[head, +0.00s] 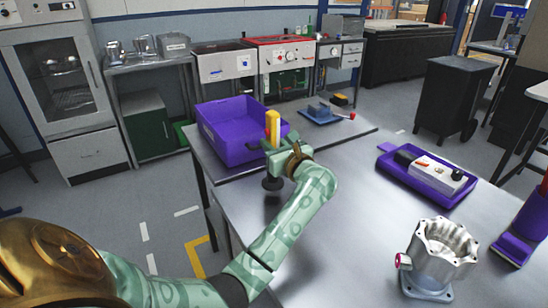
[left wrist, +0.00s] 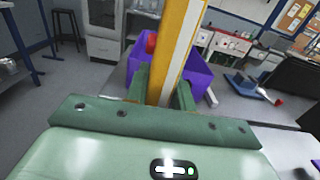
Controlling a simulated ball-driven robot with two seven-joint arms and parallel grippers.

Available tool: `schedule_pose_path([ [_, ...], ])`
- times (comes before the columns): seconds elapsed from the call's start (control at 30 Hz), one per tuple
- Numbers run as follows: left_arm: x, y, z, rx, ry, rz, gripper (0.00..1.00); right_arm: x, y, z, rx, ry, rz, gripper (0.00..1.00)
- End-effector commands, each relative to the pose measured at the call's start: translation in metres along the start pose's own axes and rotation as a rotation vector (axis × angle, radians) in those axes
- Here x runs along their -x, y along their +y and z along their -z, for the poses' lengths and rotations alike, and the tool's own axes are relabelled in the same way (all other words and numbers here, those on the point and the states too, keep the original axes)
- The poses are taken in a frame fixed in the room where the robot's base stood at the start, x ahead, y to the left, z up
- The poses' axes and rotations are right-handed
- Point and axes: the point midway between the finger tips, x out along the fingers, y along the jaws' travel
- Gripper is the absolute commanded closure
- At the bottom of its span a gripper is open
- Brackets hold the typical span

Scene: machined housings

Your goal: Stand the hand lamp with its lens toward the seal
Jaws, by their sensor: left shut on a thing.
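The hand lamp is a yellow bar (head: 272,126) that stands upright in my left gripper (head: 275,156), above the table near the purple bin. A dark round part shows below the fingers, apparently the lamp's lower end, just above the tabletop. In the left wrist view the yellow body (left wrist: 176,50) rises between the green fingers (left wrist: 160,88) with a pale strip along it. I cannot tell for certain which side is the lens. A machined metal housing (head: 438,255) stands at the front right with a pinkish-red ring, perhaps the seal (head: 404,261), on its left side. My right gripper is out of view.
An open purple bin (head: 225,148) stands behind the lamp, at the table's far left. A blue tray (head: 318,116) lies at the back. A purple tray (head: 388,164) holds a white box (head: 436,170) and a black piece. The middle of the table (head: 345,200) is clear.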

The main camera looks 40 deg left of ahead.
Motion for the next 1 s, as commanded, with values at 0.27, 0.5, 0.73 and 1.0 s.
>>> schedule_pose_path([
  [0.27, 0.0, 0.0, 0.032, -0.001, -0.001, 0.0, 1.0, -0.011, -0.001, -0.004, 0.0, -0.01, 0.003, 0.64],
  [0.5, 0.0, 0.0, 0.035, -0.002, 0.0, -0.001, 1.0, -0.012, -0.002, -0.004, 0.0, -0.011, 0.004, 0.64],
  [0.73, 0.0, 0.0, 0.034, -0.001, 0.001, -0.001, 0.54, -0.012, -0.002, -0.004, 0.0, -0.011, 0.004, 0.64],
  [1.0, 0.006, 0.0, 0.031, -0.001, 0.002, 0.001, 0.54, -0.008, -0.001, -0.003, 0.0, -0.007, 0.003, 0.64],
])
